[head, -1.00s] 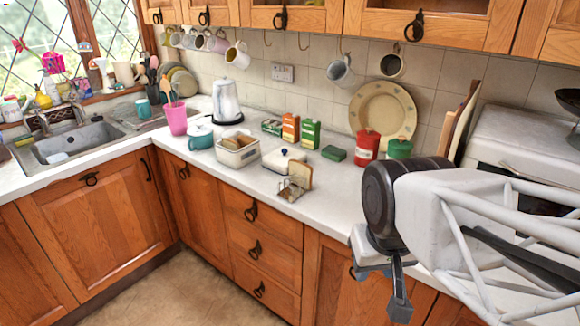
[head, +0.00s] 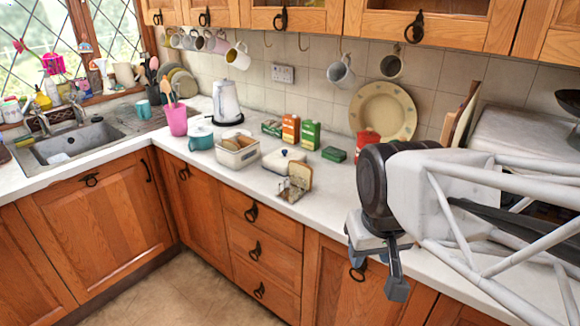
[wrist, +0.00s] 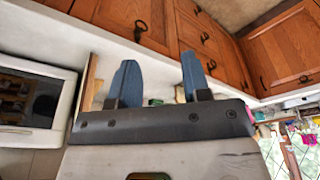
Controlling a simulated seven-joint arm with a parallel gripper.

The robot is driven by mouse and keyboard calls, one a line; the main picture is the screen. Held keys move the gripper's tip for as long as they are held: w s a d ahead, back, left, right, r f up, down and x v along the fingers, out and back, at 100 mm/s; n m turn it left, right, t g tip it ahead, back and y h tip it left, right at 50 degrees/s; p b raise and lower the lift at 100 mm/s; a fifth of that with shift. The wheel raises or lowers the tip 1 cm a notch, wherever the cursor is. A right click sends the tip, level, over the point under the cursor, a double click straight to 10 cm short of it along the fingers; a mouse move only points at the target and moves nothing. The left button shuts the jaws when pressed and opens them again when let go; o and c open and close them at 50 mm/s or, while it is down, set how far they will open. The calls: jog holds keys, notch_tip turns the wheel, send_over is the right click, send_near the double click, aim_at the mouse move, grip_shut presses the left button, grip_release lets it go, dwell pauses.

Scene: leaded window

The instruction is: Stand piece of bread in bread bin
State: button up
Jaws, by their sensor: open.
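The bread bin (head: 238,157) is a white open box on the worktop, with brown pieces of bread (head: 243,141) inside. A slice of bread (head: 300,175) stands upright in a small metal rack (head: 290,193) near the counter's front edge. My gripper (head: 384,262) hangs in front of the counter, right of the rack and well apart from it. Its two blue fingers are spread and empty in the wrist view (wrist: 160,80). The bread and bin cannot be made out there.
A white butter dish (head: 284,162) stands behind the rack. A teal and white pot (head: 200,135), pink utensil holder (head: 177,120), kettle (head: 227,103), small boxes (head: 300,132) and a red tin (head: 366,143) stand nearby. The worktop right of the rack is clear.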

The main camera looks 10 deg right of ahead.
jog(key=w+r+n, duration=0.2)
jog(key=w+r, duration=0.1)
jog(key=w, duration=1)
jog(key=n+g, duration=0.3)
jog(key=n, duration=0.4)
send_over(304, 165)
notch_tip(304, 165, down, 10)
jog(key=shift+s+f, duration=0.15)
jog(key=shift+w+f, duration=0.2)
jog(key=shift+w, duration=0.1)
jog(key=shift+f, duration=1.3)
